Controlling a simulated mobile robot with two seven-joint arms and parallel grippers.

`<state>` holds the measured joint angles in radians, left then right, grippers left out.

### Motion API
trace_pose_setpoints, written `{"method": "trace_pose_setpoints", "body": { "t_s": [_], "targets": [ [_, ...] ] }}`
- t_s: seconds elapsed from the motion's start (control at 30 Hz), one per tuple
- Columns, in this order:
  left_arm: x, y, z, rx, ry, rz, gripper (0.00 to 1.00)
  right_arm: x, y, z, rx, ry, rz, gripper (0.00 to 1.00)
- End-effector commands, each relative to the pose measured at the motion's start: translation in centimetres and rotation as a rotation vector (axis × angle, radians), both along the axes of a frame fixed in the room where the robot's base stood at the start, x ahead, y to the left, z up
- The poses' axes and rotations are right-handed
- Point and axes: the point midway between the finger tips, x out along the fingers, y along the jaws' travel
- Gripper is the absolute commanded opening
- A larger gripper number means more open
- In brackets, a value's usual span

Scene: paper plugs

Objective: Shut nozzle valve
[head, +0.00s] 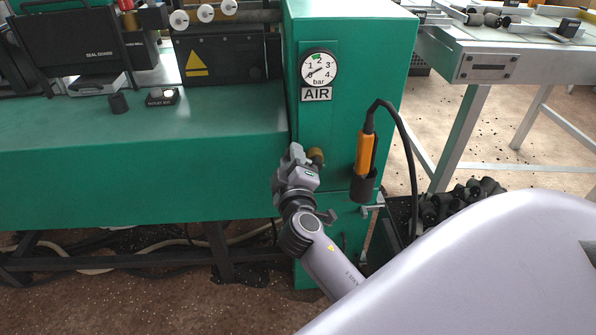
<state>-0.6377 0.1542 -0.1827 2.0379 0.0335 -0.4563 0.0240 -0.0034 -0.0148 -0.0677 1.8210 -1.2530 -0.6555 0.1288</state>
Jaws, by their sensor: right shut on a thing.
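My right gripper (297,156) reaches up from below to the front of the green cabinet (345,120), under the AIR gauge. It is shut at a small brass-coloured fitting (316,156), which seems to be the nozzle valve. The gripper hides most of the valve, so I cannot tell how its handle is turned. An orange nozzle tool (365,152) stands in a dark holder (363,187) to the right, with a black hose looping from its top. The pressure gauge (319,68) needle points to the lower left, near 0. My left gripper is not in view.
A green bench (140,165) with a machine on it extends to the left. A small button box (162,97) sits on it. A grey table (500,60) stands at the right. Dark rollers (460,200) lie low at the right, near the hose.

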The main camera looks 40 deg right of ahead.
Motion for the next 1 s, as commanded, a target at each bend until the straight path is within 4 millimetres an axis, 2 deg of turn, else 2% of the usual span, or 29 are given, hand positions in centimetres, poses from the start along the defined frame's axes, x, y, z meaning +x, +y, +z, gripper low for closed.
{"method": "trace_pose_setpoints", "body": {
  "t_s": [0.23, 0.5, 0.83, 1.0],
  "targets": [
    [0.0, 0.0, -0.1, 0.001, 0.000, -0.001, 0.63, -0.1, 0.0, 0.0, 0.012, -0.004, -0.001, 0.16],
    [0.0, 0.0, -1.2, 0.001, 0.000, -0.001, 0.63, -0.5, -0.8, 1.0, 0.206, -0.123, -0.002, 0.16],
    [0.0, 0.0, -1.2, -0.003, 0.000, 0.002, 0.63, -0.6, -1.0, 1.3, 0.236, -0.142, -0.002, 0.16],
    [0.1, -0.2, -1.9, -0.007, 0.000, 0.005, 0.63, -1.0, -1.6, 1.7, 0.353, -0.213, -0.004, 0.17]
  ]
}}
